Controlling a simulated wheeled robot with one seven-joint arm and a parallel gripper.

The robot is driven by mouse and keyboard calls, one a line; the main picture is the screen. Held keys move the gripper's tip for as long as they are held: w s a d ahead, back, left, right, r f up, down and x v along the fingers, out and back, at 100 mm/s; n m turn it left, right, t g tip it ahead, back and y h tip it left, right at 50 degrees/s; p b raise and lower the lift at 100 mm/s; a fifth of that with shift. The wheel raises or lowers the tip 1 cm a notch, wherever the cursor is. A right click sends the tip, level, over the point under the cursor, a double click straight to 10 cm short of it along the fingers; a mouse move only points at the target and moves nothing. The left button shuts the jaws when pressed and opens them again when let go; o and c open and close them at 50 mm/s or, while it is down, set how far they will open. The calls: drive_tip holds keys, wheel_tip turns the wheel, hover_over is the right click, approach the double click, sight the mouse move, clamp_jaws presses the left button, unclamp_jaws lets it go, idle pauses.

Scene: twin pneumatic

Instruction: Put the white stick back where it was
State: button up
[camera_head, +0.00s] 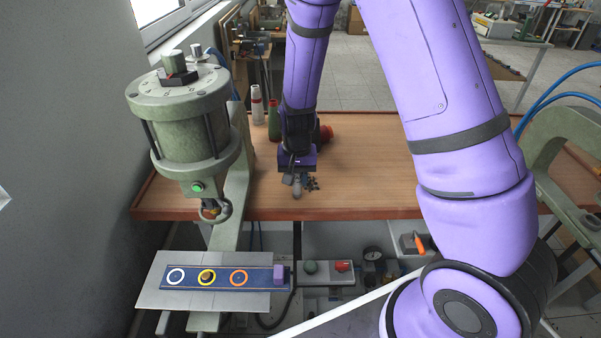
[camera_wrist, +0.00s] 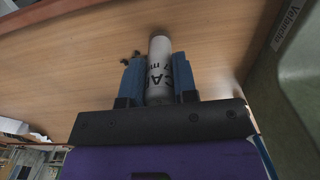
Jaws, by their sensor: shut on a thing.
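The white stick (camera_wrist: 160,58), a pale cylinder with black lettering, is between the two blue fingers of my gripper (camera_wrist: 159,80) in the wrist view. The fingers are shut on its sides, and its rounded end sticks out past them. In the head view my gripper (camera_head: 297,182) points down at the front part of the wooden table (camera_head: 370,190). The stick's end (camera_head: 297,194) shows there as a small grey tip. I cannot tell whether it touches the table.
Small dark parts (camera_head: 313,184) lie right beside my gripper. A white bottle (camera_head: 257,107), a green bottle (camera_head: 274,120) and a red object (camera_head: 326,133) stand behind it. A green press (camera_head: 190,130) is at left, over a blue strip with rings (camera_head: 220,277). The table's right side is clear.

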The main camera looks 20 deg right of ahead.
drive_tip(key=shift+f, duration=0.25)
drive_tip(key=shift+a, duration=0.1)
drive_tip(key=o, duration=0.8)
drive_tip(key=shift+f, duration=0.1)
